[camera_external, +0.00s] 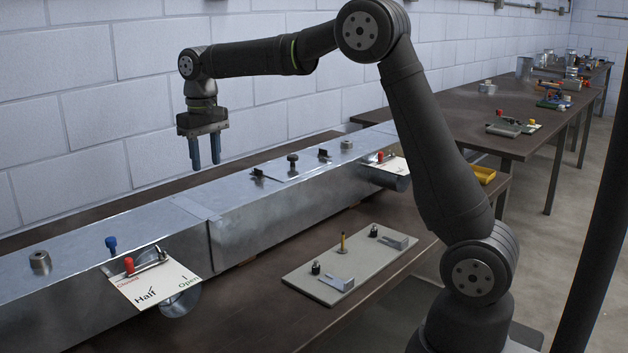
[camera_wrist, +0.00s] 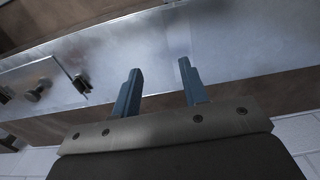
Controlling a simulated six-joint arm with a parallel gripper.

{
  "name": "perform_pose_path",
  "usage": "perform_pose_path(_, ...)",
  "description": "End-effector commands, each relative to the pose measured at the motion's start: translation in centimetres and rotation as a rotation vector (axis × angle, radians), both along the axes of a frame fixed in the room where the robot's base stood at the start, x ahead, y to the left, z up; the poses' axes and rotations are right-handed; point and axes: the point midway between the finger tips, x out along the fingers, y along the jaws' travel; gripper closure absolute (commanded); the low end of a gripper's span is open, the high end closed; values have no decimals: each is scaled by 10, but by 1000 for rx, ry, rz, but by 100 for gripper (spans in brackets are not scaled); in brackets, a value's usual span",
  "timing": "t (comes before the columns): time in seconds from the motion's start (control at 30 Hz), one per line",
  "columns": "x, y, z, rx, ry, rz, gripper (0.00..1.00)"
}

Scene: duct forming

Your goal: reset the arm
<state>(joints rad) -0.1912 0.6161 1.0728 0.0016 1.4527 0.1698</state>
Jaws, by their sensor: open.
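My gripper (camera_external: 205,152) hangs above the metal duct (camera_external: 262,215), with its two blue fingers pointing down. The fingers are apart with nothing between them, and they do not touch the duct. In the wrist view the same open fingers (camera_wrist: 158,85) show against the duct's bare metal top (camera_wrist: 225,45). My arm reaches left from its base at the lower right of the external view, with the elbow raised high.
A card marked "Half" (camera_external: 150,288) and a red-knobbed lever (camera_external: 145,262) sit on the duct's near side. Knobs and fittings (camera_external: 292,160) stand on its top. A grey plate with parts (camera_external: 350,262) lies on the table. A block wall stands behind.

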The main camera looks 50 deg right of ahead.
Motion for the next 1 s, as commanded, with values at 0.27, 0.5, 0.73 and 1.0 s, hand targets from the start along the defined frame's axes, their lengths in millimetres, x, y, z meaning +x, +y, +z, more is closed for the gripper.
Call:
perform_pose_path(0.27,0,-57,-11,0,1,-93,60)
perform_pose_path(0.5,-5,-104,-20,0,1,-172,60)
perform_pose_path(0.73,-13,-148,-28,0,0,-247,60)
perform_pose_path(1.0,-27,-199,-39,0,2,-337,60)
